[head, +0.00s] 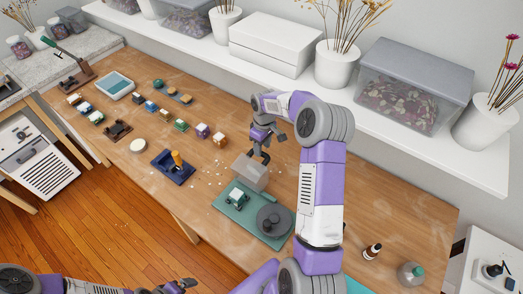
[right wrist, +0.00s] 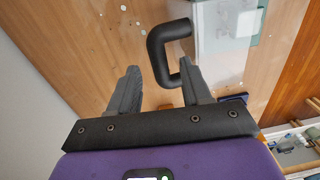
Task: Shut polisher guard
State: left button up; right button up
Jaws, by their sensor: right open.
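The polisher has a green base (head: 228,204) with a dark grey round disc (head: 272,218) and a small pale-topped block (head: 237,195) on it. Its guard (head: 250,172), a grey see-through box, stands raised at the back of the base, leaving the disc uncovered. In the right wrist view the guard (right wrist: 225,30) carries a black C-shaped handle (right wrist: 158,48). My right gripper (head: 265,143) is open above the guard. Its fingertips (right wrist: 160,75) lie on either side of the handle's line; contact cannot be told. My left gripper (head: 176,287) is low at the front, away from the polisher.
A blue tray (head: 172,168) with an orange-handled tool lies left of the polisher. A white shelf (head: 400,135) with planters and boxes runs behind.

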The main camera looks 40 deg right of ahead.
jog(key=shift+a+f, duration=0.1)
jog(key=shift+f, duration=1.2)
jog(key=shift+w, duration=0.1)
grip_shut()
